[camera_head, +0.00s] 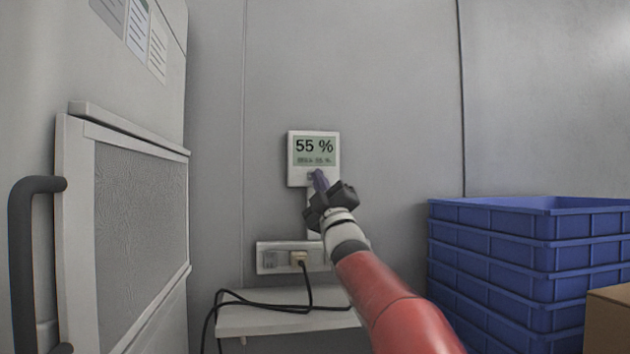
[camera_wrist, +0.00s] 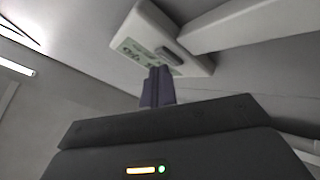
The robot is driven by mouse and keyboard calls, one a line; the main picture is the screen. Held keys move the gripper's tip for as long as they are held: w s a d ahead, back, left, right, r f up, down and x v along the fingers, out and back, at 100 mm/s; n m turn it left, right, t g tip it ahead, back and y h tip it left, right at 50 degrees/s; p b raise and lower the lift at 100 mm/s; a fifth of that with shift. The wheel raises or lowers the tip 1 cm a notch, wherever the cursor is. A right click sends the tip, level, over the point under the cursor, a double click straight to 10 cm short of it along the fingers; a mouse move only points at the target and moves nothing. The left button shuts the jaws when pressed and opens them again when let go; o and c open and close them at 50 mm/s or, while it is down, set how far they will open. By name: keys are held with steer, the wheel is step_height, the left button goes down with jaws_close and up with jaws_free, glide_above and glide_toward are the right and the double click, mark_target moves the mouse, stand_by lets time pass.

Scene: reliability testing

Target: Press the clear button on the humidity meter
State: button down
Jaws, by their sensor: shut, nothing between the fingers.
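The humidity meter (camera_head: 314,139) is a white box on the grey wall. Its green display reads 55 % with a smaller line below. My gripper (camera_head: 318,174) is shut and empty, with its fingertips at the meter's lower edge, just below the display. In the wrist view the meter (camera_wrist: 143,27) shows at the top, and my closed purple fingers (camera_wrist: 157,74) point at its lower part. A dark grey button (camera_wrist: 172,55) sits beside the display, close to the fingertips. I cannot tell whether the fingertips touch it.
A wall socket (camera_head: 270,259) with a plugged-in black cable is below the meter, above a small white shelf (camera_head: 265,322). Stacked blue crates (camera_head: 485,240) stand at the right, with a cardboard box (camera_head: 608,318) in front. A grey cabinet with a handle (camera_head: 22,260) is at the left.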

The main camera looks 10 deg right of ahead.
steer(key=shift+s, duration=0.4)
steer(key=shift+s+f+b, duration=0.1)
steer(key=shift+b, duration=0.3)
steer(key=s+b, duration=0.4)
steer(key=shift+s, duration=0.4)
stand_by(0.3)
